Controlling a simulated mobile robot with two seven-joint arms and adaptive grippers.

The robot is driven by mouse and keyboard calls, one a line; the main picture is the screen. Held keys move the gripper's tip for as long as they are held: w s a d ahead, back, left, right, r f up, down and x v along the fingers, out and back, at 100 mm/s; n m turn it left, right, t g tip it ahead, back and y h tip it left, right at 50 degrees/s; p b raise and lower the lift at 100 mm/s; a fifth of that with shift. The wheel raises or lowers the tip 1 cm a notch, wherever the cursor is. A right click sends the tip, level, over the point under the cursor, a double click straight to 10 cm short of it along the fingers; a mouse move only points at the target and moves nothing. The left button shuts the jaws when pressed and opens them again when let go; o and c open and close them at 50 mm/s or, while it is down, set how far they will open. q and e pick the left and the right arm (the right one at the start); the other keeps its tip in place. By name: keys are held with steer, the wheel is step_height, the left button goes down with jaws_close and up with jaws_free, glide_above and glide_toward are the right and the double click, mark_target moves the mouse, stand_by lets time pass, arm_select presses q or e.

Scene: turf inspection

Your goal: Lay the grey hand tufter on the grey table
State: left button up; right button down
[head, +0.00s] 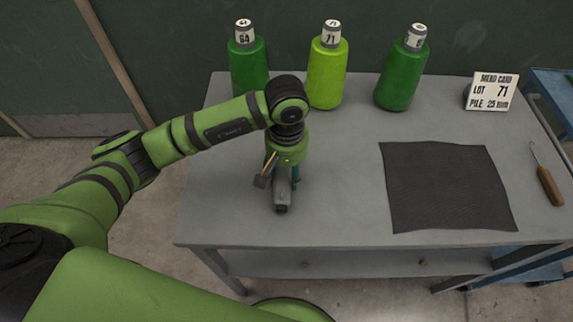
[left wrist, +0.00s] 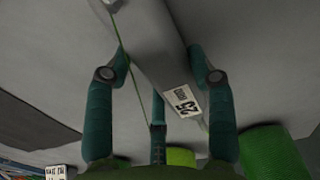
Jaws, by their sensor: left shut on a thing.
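The grey hand tufter (head: 281,193) is in my left gripper (head: 284,178), over the left part of the grey table (head: 335,213). Its nose points toward the table's front edge in the head view. In the left wrist view the tufter's grey body (left wrist: 150,45) runs between the teal fingers of my left gripper (left wrist: 160,62). A white label reading 25 (left wrist: 182,101) is on it, and a thin green strand runs beside it. I cannot tell whether the tufter touches the tabletop. My right gripper is not in view.
A dark turf square (head: 447,187) lies right of the tufter. Green cones (head: 248,68), (head: 326,75), (head: 401,77) stand along the back. A mend card (head: 491,91) reads lot 71, pile 25 mm. A wooden-handled hook (head: 550,186) lies at right. Bare tabletop surrounds the tufter.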

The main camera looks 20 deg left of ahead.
arm_select(q)
steer(key=shift+f, duration=0.15)
steer(key=shift+f+b, duration=0.1)
steer(key=shift+b, duration=0.25)
steer(key=o, duration=1.4)
